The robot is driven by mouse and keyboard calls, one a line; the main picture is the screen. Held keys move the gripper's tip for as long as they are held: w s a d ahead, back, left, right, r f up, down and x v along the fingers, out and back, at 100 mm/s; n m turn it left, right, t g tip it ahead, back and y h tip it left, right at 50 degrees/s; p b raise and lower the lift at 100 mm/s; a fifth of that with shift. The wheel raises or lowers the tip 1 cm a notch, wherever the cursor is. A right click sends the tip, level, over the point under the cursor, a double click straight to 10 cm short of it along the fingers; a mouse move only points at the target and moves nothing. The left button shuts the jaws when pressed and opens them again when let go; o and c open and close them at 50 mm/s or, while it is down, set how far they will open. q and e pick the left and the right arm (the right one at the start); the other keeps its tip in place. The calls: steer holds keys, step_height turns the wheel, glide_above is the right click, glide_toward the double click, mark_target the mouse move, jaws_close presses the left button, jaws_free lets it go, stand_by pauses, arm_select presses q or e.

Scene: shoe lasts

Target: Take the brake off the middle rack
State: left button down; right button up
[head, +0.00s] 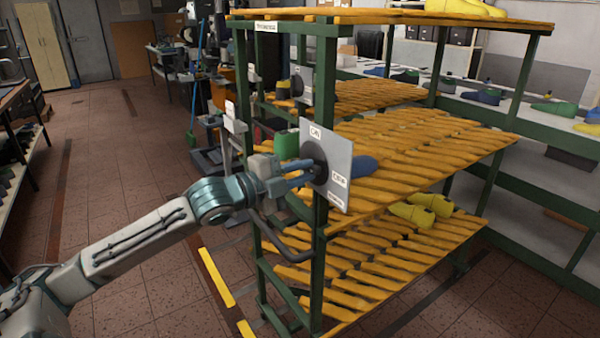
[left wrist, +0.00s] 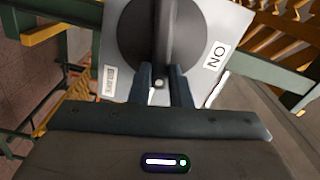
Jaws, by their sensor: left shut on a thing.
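The brake is a black round knob with a raised grip bar (left wrist: 160,30), mounted on a light grey plate (head: 341,160) on a green post of the rack (head: 318,250). My left gripper (head: 308,175) reaches the knob from the left. In the left wrist view its fingers (left wrist: 161,78) are close together at the knob's grip bar. The knob's exact angle is partly hidden in the head view. My right gripper is not in view.
The rack has slatted orange shelves (head: 420,150) with yellow shoe lasts (head: 420,210) and a blue last (head: 362,166). Another grey plate (head: 306,83) with a dark knob stands behind. A bench with lasts (head: 550,108) is at right. Tiled floor (head: 110,150) is open at left.

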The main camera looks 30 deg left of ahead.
arm_select(q)
steer(key=shift+f+m, duration=0.2)
steer(key=shift+m, duration=1.1)
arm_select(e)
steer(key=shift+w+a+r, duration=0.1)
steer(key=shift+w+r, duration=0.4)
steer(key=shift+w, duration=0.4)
arm_select(q)
steer(key=c, duration=1.3)
jaws_free()
steer(key=shift+w+f, duration=0.1)
steer(key=shift+w, duration=0.05)
steer(key=shift+c, duration=0.2)
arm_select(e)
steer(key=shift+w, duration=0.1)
